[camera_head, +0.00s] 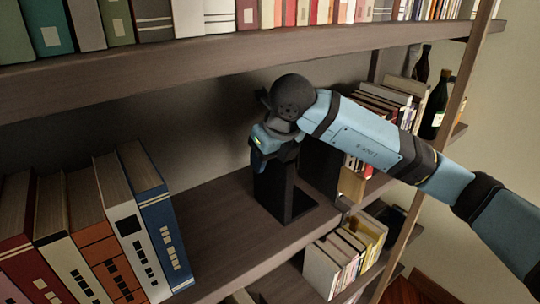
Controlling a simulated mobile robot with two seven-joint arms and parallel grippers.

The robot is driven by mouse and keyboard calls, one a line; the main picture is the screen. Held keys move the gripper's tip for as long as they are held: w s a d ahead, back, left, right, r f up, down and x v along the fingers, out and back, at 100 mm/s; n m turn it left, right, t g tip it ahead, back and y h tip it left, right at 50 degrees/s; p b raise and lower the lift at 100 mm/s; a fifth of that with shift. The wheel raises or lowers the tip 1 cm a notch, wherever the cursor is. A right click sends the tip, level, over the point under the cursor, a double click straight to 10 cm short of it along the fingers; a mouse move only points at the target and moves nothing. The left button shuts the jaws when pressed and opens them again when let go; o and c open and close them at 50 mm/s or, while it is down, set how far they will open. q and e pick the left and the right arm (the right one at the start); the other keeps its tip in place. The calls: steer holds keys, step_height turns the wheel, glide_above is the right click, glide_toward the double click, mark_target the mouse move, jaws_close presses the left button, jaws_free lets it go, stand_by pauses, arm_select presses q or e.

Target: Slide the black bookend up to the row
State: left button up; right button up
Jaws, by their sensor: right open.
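The black bookend (272,190) stands upright on the middle shelf, with its flat foot reaching right toward the shelf's front edge. The row of books (105,235) is at the left on the same shelf and ends in a blue book (157,222). A wide stretch of bare shelf lies between the blue book and the bookend. My right gripper (270,158) points down at the top of the bookend, open. Its fingers are mostly hidden, and I cannot tell whether they touch the bookend. My left gripper is out of view.
The upper shelf (200,62), full of books, hangs close above my right gripper. My right arm comes in from the right, past books (385,100) and dark bottles (436,105). More books (340,262) stand on a lower shelf.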

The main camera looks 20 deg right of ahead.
jaws_close()
stand_by(1.4)
